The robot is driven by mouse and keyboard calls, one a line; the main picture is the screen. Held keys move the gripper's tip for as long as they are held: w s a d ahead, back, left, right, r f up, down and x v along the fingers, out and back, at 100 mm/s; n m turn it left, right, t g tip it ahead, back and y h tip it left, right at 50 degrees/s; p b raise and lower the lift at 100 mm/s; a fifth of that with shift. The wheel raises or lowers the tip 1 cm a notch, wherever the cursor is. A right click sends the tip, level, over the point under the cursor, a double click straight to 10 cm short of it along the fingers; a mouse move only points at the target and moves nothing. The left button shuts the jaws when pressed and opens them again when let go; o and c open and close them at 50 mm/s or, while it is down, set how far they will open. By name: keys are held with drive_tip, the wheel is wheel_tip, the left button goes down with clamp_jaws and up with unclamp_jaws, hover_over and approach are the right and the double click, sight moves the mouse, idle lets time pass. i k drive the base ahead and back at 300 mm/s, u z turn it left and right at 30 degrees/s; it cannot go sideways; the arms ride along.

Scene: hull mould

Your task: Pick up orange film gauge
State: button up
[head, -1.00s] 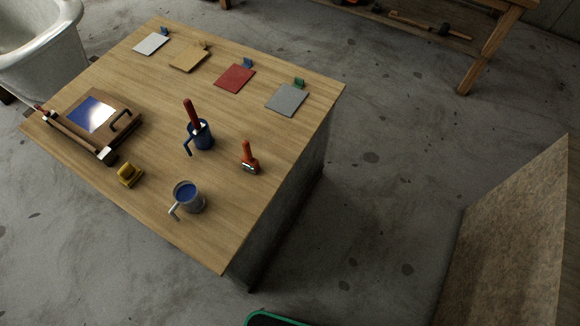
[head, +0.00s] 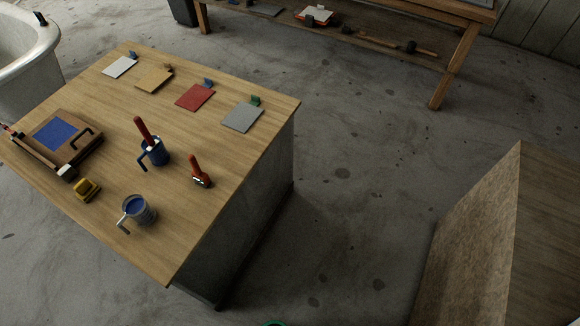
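Nothing touches the orange tool. My gripper does not show in the head view.
A grey cup with blue contents (head: 140,211) and a yellow object (head: 87,190) are near the table's front edge. Coloured sheets, including a grey one (head: 243,116), lie along the back. Open concrete floor (head: 350,220) separates the table from a large board (head: 485,240) at right.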

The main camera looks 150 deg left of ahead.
sight(201, 179)
drive_tip(key=z, duration=2.05)
drive_tip(key=k, duration=1.7)
drive_tip(key=z, duration=1.35)
